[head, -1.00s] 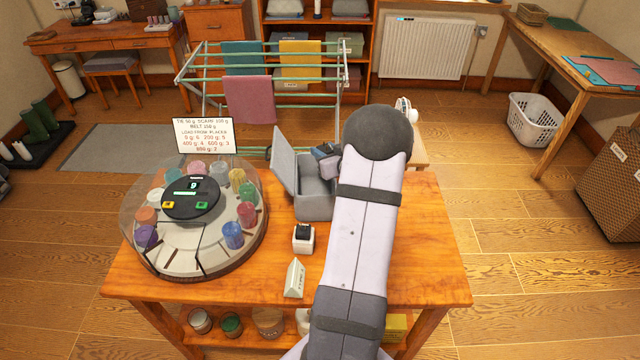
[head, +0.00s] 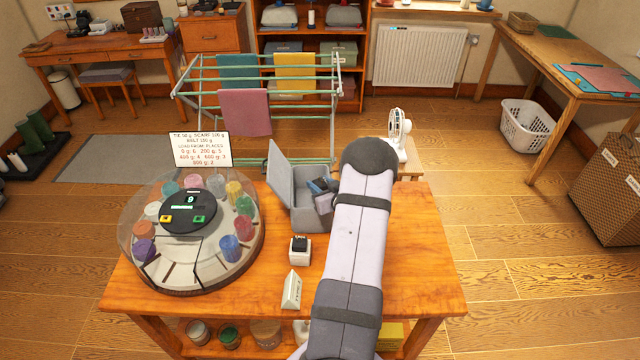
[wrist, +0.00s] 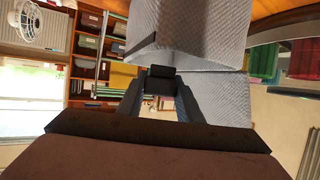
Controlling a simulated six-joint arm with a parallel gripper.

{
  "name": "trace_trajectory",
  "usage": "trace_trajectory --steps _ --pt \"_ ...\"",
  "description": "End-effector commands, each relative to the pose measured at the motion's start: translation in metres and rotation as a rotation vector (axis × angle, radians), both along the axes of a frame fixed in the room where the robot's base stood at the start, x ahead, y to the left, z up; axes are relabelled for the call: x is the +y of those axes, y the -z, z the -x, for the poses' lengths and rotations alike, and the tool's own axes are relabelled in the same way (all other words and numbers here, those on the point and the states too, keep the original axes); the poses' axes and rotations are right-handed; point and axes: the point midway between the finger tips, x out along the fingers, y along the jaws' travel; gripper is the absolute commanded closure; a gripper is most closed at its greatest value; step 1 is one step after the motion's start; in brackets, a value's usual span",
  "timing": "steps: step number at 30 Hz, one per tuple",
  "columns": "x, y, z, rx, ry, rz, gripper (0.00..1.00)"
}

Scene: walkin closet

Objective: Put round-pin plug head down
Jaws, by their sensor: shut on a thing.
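My gripper (head: 322,192) is at the open grey box (head: 288,198) on the wooden table, partly hidden by my arm. The wrist view shows its two fingers (wrist: 160,92) shut on a small dark block, which I take to be the plug head (wrist: 160,75). Its pins cannot be made out. The grey textured walls of the box (wrist: 205,45) are close beside and beyond the fingertips in the wrist view. I cannot tell whether the plug head touches the box.
A white block with a black top (head: 300,250) and a small white wedge (head: 292,290) stand in front of the box. A domed round carousel with coloured rolls (head: 190,235) fills the table's left. The table's right side (head: 415,250) is clear. A white fan (head: 398,130) stands behind.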

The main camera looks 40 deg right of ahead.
Motion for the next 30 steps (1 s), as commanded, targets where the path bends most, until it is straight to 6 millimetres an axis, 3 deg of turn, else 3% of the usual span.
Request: trace_trajectory --steps 29,30 --pt "0.000 0.017 0.000 -0.001 0.000 0.001 0.89" --pt "0.000 0.017 0.000 -0.001 0.000 0.000 0.58"
